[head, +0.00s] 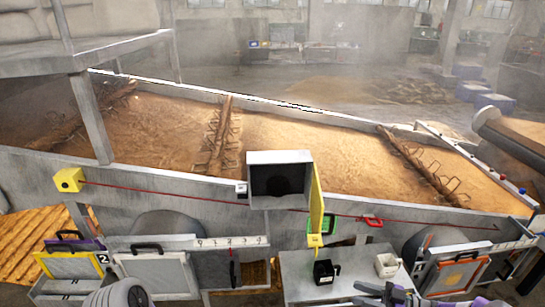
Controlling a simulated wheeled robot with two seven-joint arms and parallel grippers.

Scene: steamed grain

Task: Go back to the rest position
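My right gripper (366,294) shows at the bottom edge, right of centre, in front of the grey worktop (300,275). Its grey and purple fingers point left and look apart, with nothing seen between them; the picture's lower edge cuts off part of it. A rounded grey and purple part of my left arm (115,294) shows at the bottom left. My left gripper is not in view.
A long metal trough (150,180) of brown grain crosses ahead, with an open grey box (280,156) and yellow flap (316,200) at its front. A black mug (324,272) and a white mug (387,265) stand on the worktop. Framed panels with handles flank it.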

